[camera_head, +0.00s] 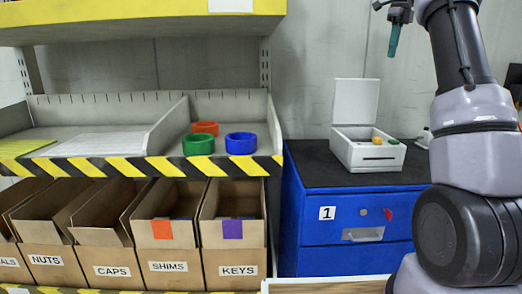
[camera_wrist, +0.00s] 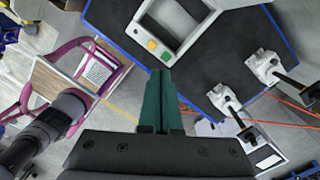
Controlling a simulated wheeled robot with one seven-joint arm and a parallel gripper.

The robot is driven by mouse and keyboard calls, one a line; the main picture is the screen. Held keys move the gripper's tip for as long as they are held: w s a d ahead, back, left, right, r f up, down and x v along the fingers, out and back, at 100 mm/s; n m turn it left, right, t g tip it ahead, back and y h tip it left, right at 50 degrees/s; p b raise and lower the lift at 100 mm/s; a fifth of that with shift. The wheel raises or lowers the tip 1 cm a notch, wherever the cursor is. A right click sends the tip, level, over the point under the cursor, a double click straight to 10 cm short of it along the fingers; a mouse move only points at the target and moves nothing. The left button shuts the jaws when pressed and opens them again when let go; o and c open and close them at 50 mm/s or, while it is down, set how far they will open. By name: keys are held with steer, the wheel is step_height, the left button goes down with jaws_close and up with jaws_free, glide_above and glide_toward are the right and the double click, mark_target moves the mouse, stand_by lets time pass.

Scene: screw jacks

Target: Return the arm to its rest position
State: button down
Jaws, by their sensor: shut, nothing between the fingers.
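My gripper (camera_head: 393,40) hangs at the top of the head view, high above the blue cabinet and apart from everything. Its green fingers (camera_wrist: 161,98) are together and empty in the wrist view. My arm rises along the right side of the head view, and its upper part is cut off by the picture's edge. Two whitish screw jacks, one nearer (camera_wrist: 226,100) and one farther right (camera_wrist: 264,67), stand on the black top in the wrist view, each with a dark rod. My arm hides part of the cabinet's right side in the head view.
A white box (camera_head: 351,152) with its lid up stands on the blue cabinet (camera_head: 318,262). Shelves at left hold red (camera_head: 206,127), green (camera_head: 199,145) and blue (camera_head: 241,144) rings above labelled cardboard bins. A pink-framed chair (camera_wrist: 71,42) shows in the wrist view.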

steer(key=s+a+n+t+y, duration=0.1)
steer(key=s+a+n+t, duration=0.1)
steer(key=s+a+n, duration=0.45)
steer(key=s+a+n+t, duration=0.25)
steer(key=s+n, duration=0.45)
steer(key=s, duration=0.5)
steer(key=s+a+f+n+t, duration=0.1)
steer(key=s+a+f+n, duration=0.3)
steer(key=s, duration=0.3)
steer(key=s+a+f+n+t, duration=0.1)
steer(key=s+a+f+n, duration=0.4)
steer(key=s+f+n, duration=0.2)
steer(key=shift+s+a+f, duration=0.15)
steer(key=shift+s+a, duration=0.15)
steer(key=shift+s, duration=0.3)
